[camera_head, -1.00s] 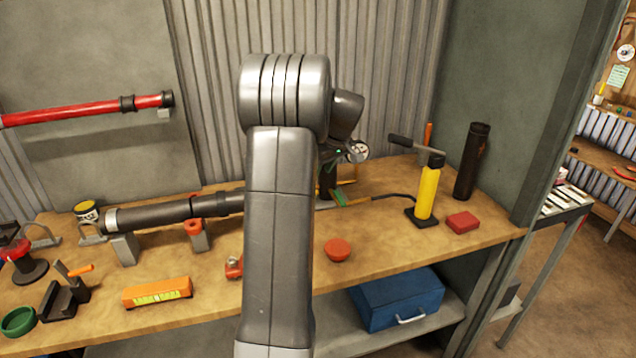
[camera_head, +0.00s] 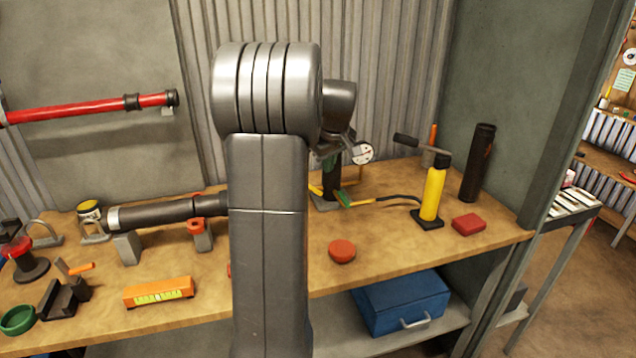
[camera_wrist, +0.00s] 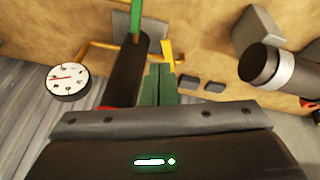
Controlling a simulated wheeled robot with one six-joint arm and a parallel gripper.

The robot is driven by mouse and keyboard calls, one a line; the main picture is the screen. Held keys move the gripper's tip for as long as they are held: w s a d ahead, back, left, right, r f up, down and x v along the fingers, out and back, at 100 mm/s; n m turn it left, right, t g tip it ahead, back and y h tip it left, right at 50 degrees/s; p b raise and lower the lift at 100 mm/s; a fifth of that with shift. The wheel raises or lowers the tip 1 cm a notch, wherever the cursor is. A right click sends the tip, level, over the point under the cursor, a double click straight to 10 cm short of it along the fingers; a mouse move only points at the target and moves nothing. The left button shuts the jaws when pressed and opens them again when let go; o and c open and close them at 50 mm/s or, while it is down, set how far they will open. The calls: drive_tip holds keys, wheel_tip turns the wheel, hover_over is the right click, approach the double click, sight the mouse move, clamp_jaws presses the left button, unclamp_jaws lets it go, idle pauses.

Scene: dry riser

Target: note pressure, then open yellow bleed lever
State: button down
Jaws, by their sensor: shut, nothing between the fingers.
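The round white pressure gauge (camera_head: 362,153) faces forward beside the dark upright riser fitting (camera_head: 331,183). In the wrist view the gauge (camera_wrist: 68,82) shows its dial with a red needle pointing left; the figures are too small to read. The yellow bleed lever (camera_wrist: 168,54) stands just right of the dark fitting (camera_wrist: 130,70) in the wrist view; a yellow bit of it (camera_head: 315,190) shows beside my arm in the head view. My gripper (camera_wrist: 157,72) has its green fingers together and empty, their tips close to the lever. I cannot tell whether they touch it.
A yellow hand pump (camera_head: 432,192) with a dark handle and hose stands right of the fitting, near a red block (camera_head: 468,223). An orange-red cap (camera_head: 342,250) lies in front. A dark pipe (camera_head: 160,213) lies on supports at left. An orange level (camera_head: 158,292) lies near the front edge.

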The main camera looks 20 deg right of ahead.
drive_tip(key=s+a+f+t+h+b, duration=0.1)
drive_tip(key=a+f+t+h+b, duration=0.2)
drive_tip(key=a, duration=0.4)
drive_tip(key=p+x, duration=0.1)
drive_tip(key=x, duration=0.9)
drive_tip(key=shift+s+d+f, duration=0.15)
drive_tip(key=shift+s+f, duration=0.05)
drive_tip(key=shift+r, duration=0.1)
